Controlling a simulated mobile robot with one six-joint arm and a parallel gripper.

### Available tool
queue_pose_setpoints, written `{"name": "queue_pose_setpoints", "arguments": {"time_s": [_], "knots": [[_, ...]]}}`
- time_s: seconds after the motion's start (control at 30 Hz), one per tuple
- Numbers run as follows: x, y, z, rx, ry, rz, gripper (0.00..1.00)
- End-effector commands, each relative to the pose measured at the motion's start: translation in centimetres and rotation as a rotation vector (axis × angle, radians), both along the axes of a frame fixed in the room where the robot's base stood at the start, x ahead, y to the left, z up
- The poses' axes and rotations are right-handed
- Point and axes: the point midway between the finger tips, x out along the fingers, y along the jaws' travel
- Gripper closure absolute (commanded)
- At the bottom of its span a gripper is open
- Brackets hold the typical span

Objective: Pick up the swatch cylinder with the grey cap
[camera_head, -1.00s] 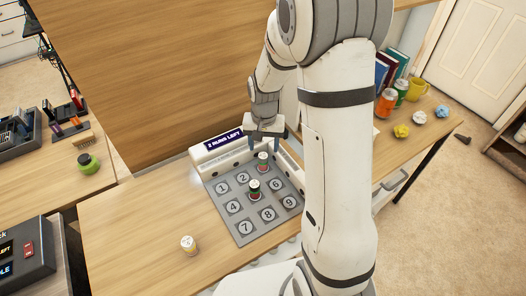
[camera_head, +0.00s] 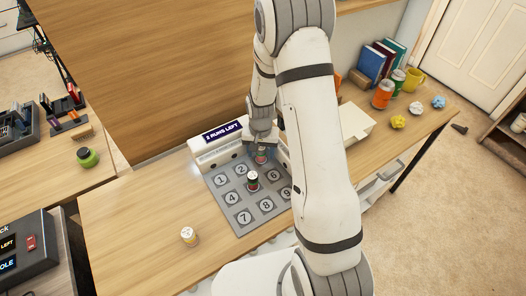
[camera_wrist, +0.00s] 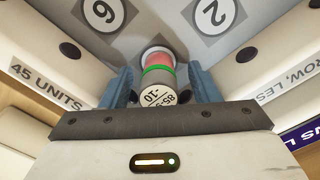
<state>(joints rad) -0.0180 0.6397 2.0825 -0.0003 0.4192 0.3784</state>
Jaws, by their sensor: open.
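A swatch cylinder (camera_wrist: 158,78) with a pale grey labelled end, a green band and a red part stands on the pad in the wrist view. In the head view this cylinder (camera_head: 261,159) is mostly hidden under my gripper (camera_head: 262,143). My gripper is open, with blue fingers (camera_wrist: 156,88) on either side of the cylinder; I cannot tell whether they touch it. A second cylinder (camera_head: 252,181) with a dark side and pale top stands on the pad's middle spot. A third, cream-coloured cylinder (camera_head: 188,236) stands on the bare table.
The grey numbered pad (camera_head: 225,198) is bordered by a white raised console (camera_head: 215,152) with a "2 RUNS LEFT" display. Cans (camera_head: 383,94), a yellow mug (camera_head: 413,79), books and crumpled paper sit at right. The table left of the pad is mostly clear.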

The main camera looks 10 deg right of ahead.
Motion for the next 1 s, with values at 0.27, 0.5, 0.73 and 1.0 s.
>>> {"name": "queue_pose_setpoints", "arguments": {"time_s": [0.27,0.5,0.73,1.0], "knots": [[-0.01,-0.02,0.03,0.000,0.000,0.000,0.57],[-0.01,-0.02,0.03,0.000,0.000,0.000,0.77],[-0.01,-0.03,0.04,0.000,0.000,0.000,0.92],[0.07,-0.02,0.68,0.000,-0.002,-0.001,0.92]]}}
